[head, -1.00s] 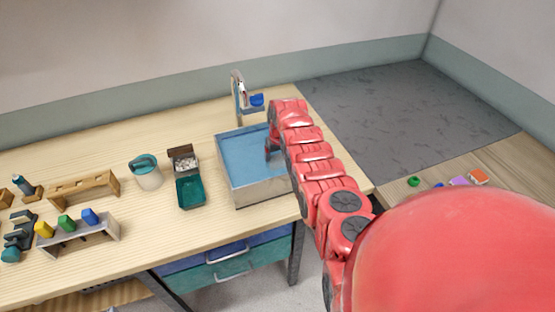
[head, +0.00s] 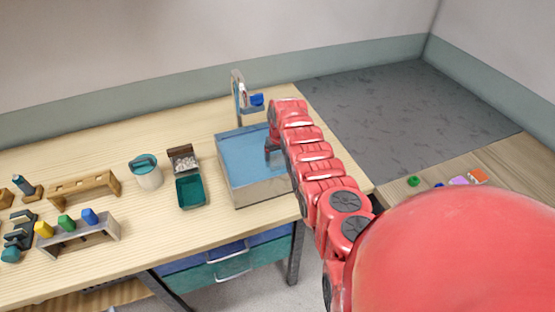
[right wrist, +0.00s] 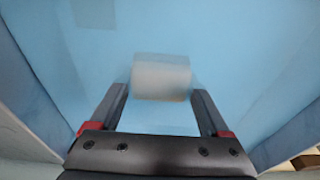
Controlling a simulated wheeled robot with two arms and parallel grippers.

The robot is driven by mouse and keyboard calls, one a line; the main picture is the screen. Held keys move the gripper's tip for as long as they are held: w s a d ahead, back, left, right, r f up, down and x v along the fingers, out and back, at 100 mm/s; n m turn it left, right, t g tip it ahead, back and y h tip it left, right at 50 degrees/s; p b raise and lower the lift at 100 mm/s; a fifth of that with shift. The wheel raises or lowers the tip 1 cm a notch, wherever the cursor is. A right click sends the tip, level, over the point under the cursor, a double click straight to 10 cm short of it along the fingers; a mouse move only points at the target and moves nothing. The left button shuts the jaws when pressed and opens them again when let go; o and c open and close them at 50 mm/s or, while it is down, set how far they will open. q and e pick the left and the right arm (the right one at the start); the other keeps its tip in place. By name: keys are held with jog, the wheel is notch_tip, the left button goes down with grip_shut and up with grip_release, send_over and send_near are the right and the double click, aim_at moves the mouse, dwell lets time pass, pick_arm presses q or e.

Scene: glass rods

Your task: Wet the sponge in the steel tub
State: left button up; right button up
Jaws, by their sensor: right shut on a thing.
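The steel tub (head: 262,190) stands on the workbench below a tap and holds blue water (head: 240,150). In the right wrist view the water (right wrist: 230,50) fills most of the picture between the tub walls. My right gripper (head: 272,150) reaches down into the tub; its fingertips are hidden in the head view. In the right wrist view my right gripper (right wrist: 161,92) is shut on the sponge (right wrist: 160,78), a pale, blurred block between its two fingers. The sponge looks to be in or under the water; its exact depth I cannot tell. My left gripper is not in view.
The tap (head: 238,92) with a blue handle rises behind the tub. Left of the tub are a green tray (head: 190,192), a box of pale pieces (head: 184,160) and a teal-lidded pot (head: 146,174). A rack (head: 80,236) with coloured pieces is farther left.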

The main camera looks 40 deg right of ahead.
jog(key=shift+r+p, duration=0.4)
jog(key=shift+r, duration=0.1)
notch_tip(320, 180, up, 9)
jog(key=p, duration=0.4)
jog(key=shift+r+p, duration=0.3)
jog(key=shift+r, duration=0.2)
notch_tip(320, 180, up, 5)
dwell(0.4)
